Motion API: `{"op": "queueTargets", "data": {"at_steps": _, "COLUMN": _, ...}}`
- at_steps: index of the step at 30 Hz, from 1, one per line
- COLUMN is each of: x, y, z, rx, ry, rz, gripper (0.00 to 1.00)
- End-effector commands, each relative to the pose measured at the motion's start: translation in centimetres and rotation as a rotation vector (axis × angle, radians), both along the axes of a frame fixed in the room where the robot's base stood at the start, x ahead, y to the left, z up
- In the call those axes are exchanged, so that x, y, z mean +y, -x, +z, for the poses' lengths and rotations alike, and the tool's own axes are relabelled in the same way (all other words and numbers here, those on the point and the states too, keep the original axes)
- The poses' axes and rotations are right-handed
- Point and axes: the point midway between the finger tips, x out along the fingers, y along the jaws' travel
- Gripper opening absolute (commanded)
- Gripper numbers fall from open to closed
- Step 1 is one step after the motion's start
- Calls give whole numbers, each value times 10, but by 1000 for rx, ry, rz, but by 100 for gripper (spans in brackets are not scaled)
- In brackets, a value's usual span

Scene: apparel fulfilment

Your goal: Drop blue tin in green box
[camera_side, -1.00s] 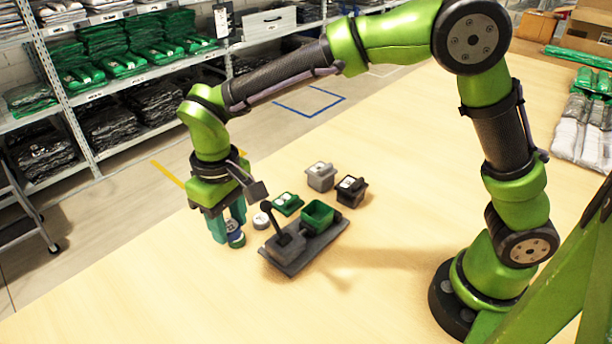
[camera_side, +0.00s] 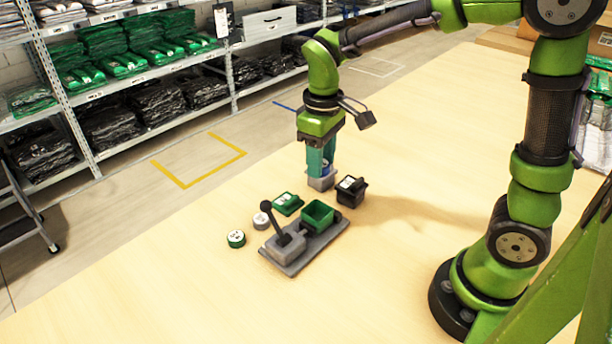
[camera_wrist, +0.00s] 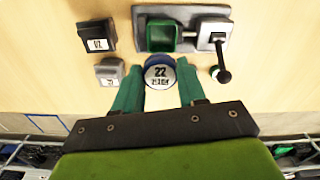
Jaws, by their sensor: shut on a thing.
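My gripper (camera_side: 321,170) is shut on the blue tin (camera_wrist: 159,74), which has a white label printed 22. In the side view the tin is mostly hidden between the teal fingers. In the wrist view the tin sits between the two fingertips (camera_wrist: 160,92), label toward the camera. The open green box (camera_side: 318,214) sits on a grey base with a lever, in front of my gripper in the side view. It also shows in the wrist view (camera_wrist: 160,37), above the tin in the picture, and looks empty.
A grey box (camera_side: 320,184) is close beside or below my fingertips. A black box (camera_side: 351,191) stands to its right. The upright lever (camera_side: 270,217) rises left of the green box.

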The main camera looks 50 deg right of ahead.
Motion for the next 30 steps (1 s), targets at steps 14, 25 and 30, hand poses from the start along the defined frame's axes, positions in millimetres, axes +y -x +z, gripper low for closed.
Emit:
{"op": "queueTargets", "data": {"at_steps": 14, "x": 3, "y": -1, "z": -58, "rx": 3, "ry": 0, "rz": 1, "gripper": 11}}
{"op": "queueTargets", "data": {"at_steps": 25, "x": 3, "y": -1, "z": -88, "rx": 2, "ry": -1, "rz": 1, "gripper": 11}}
{"op": "queueTargets", "data": {"at_steps": 30, "x": 3, "y": -1, "z": -93, "rx": 0, "ry": 0, "rz": 0, "gripper": 11}}
